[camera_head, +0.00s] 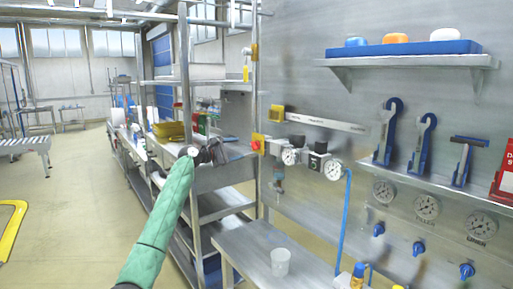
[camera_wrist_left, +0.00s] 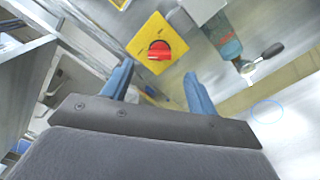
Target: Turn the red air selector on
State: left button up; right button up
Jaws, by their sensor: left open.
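The red air selector (camera_wrist_left: 159,50) is a round red knob on a yellow square plate. In the left wrist view it lies just beyond and between my fingertips, with a gap to them. In the head view the selector (camera_head: 256,145) sits at the left end of the air unit on the grey wall panel. My left gripper (camera_wrist_left: 160,82) is open and empty, its two blue fingers spread apart. In the head view my left gripper (camera_head: 232,148) points right toward the selector, partly lost against the shelf rack. My right gripper is in neither view.
Pressure gauges (camera_head: 333,169) and a blue hose (camera_head: 344,220) are right of the selector. A metal table (camera_head: 250,243) with a clear cup (camera_head: 280,262) stands below. A shelf rack (camera_head: 215,205) stands close to my left arm.

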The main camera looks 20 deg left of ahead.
aim_at(252, 146)
pick_arm(q)
jog(key=w+d+n+p, duration=0.1)
jog(key=w+d, duration=0.1)
jog(key=w, duration=0.1)
jog(key=w+d+n+p, duration=0.1)
jog(key=w, duration=0.1)
jog(key=shift+d+r+n+p, duration=0.1)
jog(key=shift+d+n+p, duration=0.2)
jog(key=shift+d, duration=0.1)
jog(key=shift+x, duration=0.85)
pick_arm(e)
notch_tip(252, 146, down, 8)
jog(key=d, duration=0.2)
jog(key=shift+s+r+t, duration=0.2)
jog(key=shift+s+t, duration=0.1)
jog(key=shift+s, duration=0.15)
pick_arm(q)
jog(key=shift+c, duration=0.5)
jog(key=c, duration=0.9)
